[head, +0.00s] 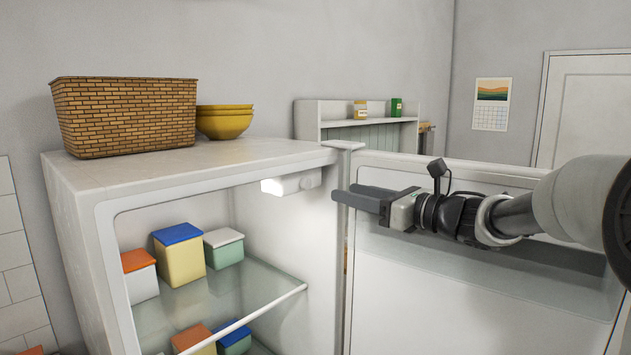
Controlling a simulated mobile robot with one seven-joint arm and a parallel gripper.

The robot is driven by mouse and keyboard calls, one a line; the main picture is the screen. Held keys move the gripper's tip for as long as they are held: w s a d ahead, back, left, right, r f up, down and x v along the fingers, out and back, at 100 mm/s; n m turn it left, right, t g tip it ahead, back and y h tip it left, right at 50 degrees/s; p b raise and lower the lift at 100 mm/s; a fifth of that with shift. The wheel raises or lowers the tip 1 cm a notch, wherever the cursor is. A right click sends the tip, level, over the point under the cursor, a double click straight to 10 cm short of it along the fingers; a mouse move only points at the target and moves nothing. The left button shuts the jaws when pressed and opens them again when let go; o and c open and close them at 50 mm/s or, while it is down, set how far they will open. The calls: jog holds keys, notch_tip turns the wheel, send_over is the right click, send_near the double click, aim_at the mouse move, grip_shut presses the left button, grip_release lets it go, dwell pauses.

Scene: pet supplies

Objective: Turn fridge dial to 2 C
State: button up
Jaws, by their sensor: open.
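The white fridge (75,185) stands open, with its door (450,300) swung out to the right. A white housing with a glowing lamp (272,187) is fixed high on the fridge's inner right wall. A small round shape on the housing's right part (312,180) may be the dial; its marks and setting are too small to read. My gripper (346,193) is open and empty. It comes in from the right in front of the open door, its fingers pointing left towards the housing and apart from it in the picture.
A glass shelf (265,300) holds lidded boxes, including a yellow one with a blue lid (180,260); more boxes sit below. A wicker basket (125,115) and yellow bowls (224,122) stand on top of the fridge. The door with its bins lies behind my arm.

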aim_at(309, 183)
jog(key=p+x, duration=0.2)
jog(key=x, duration=0.9)
jog(key=shift+w+p, duration=0.15)
jog(key=shift+p, duration=0.15)
jog(key=c, duration=1)
jog(key=shift+f+m+b, duration=0.1)
jog(key=shift+m+b, duration=0.5)
jog(key=shift+m, duration=0.3)
jog(key=m, duration=0.3)
jog(key=o, duration=1)
jog(key=b+v, duration=0.4)
jog(key=v, duration=1.3)
jog(key=shift+s+d, duration=0.2)
